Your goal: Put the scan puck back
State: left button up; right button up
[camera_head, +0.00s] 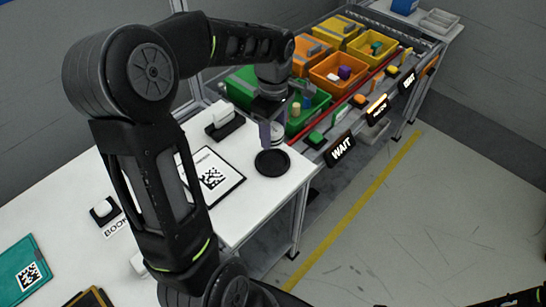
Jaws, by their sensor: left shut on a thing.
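My left gripper (272,134) hangs over the right part of the white table, its fingers pointing down. It is shut on a small pale round piece, apparently the scan puck (279,134), partly hidden by a finger. A round black pad (272,163) lies on the table just below the gripper, near the table's right edge. The puck appears above and slightly behind the pad; I cannot tell the exact gap. My right gripper is not in view.
A black-bordered sheet with a square code (213,177) lies left of the pad. A white device on a black base (222,119) stands behind. Green bins (301,116) and orange bins (338,72) stand beyond the table, beside a WAIT sign (341,149).

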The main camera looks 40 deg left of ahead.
pick_arm(q)
send_over(273, 163)
notch_tip(273, 163, down, 5)
jog(key=shift+w+p, duration=0.15)
jog(key=shift+p, duration=0.15)
notch_tip(273, 163, down, 4)
jog(key=shift+r+p, duration=0.25)
jog(key=shift+p, duration=0.05)
jog(key=shift+f, duration=0.15)
jog(key=shift+f, duration=0.25)
jog(key=o, duration=1.5)
jog(key=shift+r, duration=0.1)
jog(key=shift+r, duration=0.1)
